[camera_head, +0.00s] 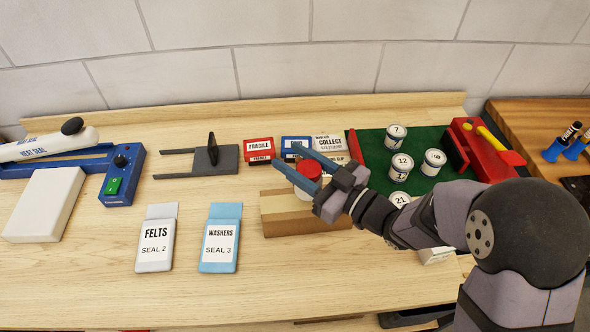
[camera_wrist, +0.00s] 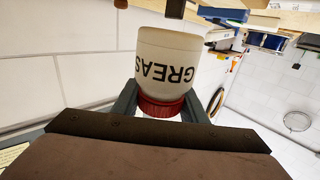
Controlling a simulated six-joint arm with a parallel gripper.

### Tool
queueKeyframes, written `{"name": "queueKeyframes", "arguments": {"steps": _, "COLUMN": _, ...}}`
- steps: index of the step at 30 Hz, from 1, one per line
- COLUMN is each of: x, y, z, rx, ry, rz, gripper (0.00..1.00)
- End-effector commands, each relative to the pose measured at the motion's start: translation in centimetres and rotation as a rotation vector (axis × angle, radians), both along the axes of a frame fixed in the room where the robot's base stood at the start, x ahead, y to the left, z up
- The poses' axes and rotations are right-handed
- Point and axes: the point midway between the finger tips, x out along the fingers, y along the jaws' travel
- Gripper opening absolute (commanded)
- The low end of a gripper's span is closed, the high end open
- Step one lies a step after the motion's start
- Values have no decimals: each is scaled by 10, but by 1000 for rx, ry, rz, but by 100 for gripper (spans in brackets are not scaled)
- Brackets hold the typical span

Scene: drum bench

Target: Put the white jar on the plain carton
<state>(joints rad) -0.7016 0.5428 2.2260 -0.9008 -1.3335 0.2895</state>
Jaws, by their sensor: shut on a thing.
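The white jar with a red lid (camera_head: 309,168) is held upright in my gripper (camera_head: 284,156). The two fingers are shut on it at its lid, one on each side. In the wrist view the jar (camera_wrist: 168,60) appears upside down with black "GREASE" lettering partly in sight. In the head view its white body overlaps the back of a tan and brown block (camera_head: 300,217); I cannot tell whether it touches. A plain white box (camera_head: 43,206), unlabelled and with a clear top, lies flat at the far left, well away from the gripper. It looks like the plain carton.
A felts packet (camera_head: 156,245) and a washers packet (camera_head: 221,245) lie front centre. A blue heat sealer (camera_head: 120,172) stands beside the white box. A dark grey forked stand (camera_head: 213,158) is behind. Red and blue label boxes (camera_head: 259,150) and numbered tins (camera_head: 402,162) are near my arm.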

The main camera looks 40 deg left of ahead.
Motion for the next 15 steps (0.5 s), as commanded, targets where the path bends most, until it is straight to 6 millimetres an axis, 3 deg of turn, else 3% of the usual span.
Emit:
{"name": "queueKeyframes", "arguments": {"steps": 9, "x": 0, "y": 0, "z": -32, "rx": -1, "ry": 1, "rz": 0, "gripper": 11}}
{"name": "queueKeyframes", "arguments": {"steps": 15, "x": 0, "y": 0, "z": -38, "rx": 1, "ry": 0, "rz": 0, "gripper": 11}}
